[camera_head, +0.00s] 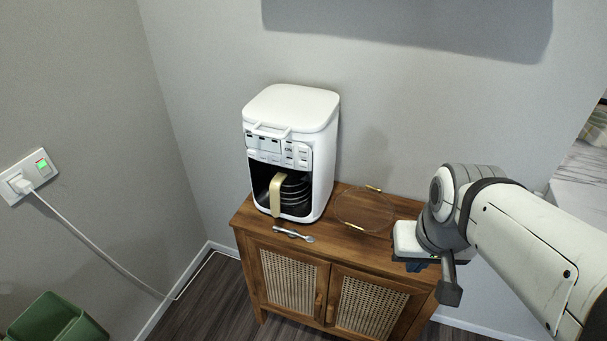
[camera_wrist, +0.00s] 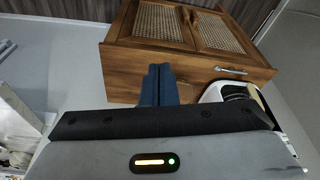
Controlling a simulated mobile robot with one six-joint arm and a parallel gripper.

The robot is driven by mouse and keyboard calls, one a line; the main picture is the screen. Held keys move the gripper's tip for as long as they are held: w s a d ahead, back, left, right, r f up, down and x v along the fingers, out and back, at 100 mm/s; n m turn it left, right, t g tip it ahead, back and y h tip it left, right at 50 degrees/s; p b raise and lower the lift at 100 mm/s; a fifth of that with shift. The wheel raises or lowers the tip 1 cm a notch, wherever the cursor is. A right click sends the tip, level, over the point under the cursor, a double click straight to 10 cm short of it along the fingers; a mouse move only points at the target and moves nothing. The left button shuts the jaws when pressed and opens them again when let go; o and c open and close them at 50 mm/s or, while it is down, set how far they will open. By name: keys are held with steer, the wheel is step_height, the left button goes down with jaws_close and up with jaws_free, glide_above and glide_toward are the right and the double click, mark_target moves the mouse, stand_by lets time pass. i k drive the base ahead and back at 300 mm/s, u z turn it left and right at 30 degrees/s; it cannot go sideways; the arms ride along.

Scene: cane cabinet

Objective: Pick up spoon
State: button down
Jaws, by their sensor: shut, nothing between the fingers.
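The spoon (camera_head: 294,234) is a small silver utensil lying flat on the wooden cabinet top, near its front edge and in front of the coffee maker. It also shows in the wrist view (camera_wrist: 230,71), to the right of my fingers. My gripper (camera_wrist: 158,72) has blue fingers that are together with nothing between them. In the head view my gripper is mostly hidden behind my wrist, over the right end of the cabinet. It is apart from the spoon, which lies well to its left.
The white coffee maker (camera_head: 292,150) with a beige-handled carafe (camera_head: 277,194) stands right behind the spoon. A round clear tray (camera_head: 363,211) with gold handles lies between it and my arm. The cane-door cabinet (camera_head: 330,290) has open floor in front. A green bin (camera_head: 55,322) stands at lower left.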

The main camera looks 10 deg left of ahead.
mark_target(292, 233)
steer(key=u, duration=1.8)
steer(key=k, duration=1.3)
steer(key=z, duration=1)
steer(key=i, duration=0.95)
